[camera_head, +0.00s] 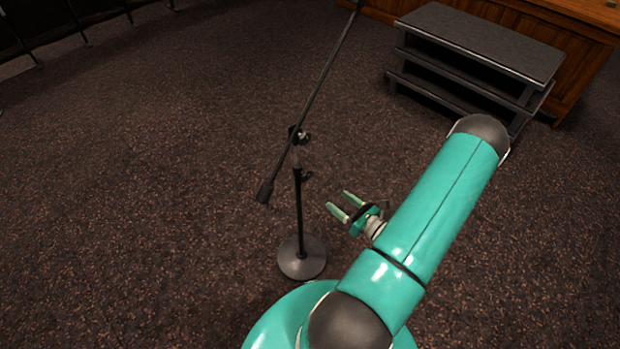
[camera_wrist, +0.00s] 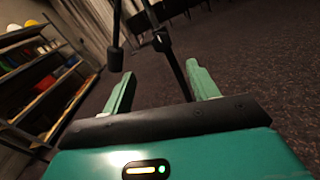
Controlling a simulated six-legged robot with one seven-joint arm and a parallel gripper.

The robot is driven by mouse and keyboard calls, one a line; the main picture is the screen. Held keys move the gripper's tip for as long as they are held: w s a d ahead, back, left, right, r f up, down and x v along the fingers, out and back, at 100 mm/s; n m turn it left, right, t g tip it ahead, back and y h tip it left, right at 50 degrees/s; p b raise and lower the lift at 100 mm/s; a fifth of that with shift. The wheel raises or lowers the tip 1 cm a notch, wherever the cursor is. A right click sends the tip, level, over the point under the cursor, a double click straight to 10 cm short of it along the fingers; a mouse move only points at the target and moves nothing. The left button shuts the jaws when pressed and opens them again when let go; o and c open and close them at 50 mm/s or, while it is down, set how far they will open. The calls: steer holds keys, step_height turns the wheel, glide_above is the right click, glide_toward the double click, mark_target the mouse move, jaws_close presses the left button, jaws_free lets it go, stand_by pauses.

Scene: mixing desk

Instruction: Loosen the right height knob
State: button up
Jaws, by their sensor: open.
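A black microphone stand (camera_head: 299,215) with a round base (camera_head: 302,257) stands upright on the carpet. A slanted boom (camera_head: 324,84) crosses its top, with a dark weight (camera_head: 265,191) at the lower end. A small dark height knob (camera_head: 307,175) sticks out to the right of the pole, below the boom clamp (camera_head: 299,135). My gripper (camera_head: 340,203) is open and empty, right of the pole and lower than the knob. In the wrist view the pole (camera_wrist: 176,68) shows beyond and between the open fingers (camera_wrist: 160,88), apart from them. The clamp or knob there (camera_wrist: 161,40) is too small to tell.
A dark stepped platform (camera_head: 480,45) stands at the upper right by a wooden panel (camera_head: 575,50). A shelf with colored items (camera_wrist: 40,75) is at the left in the wrist view. Open carpet (camera_head: 130,180) surrounds the stand.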

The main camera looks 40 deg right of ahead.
mark_target(309, 177)
steer(key=w, duration=1.3)
steer(key=shift+w+a+f, duration=0.1)
steer(key=shift+w, duration=0.25)
steer(key=shift+c, duration=0.5)
steer(key=c, duration=0.9)
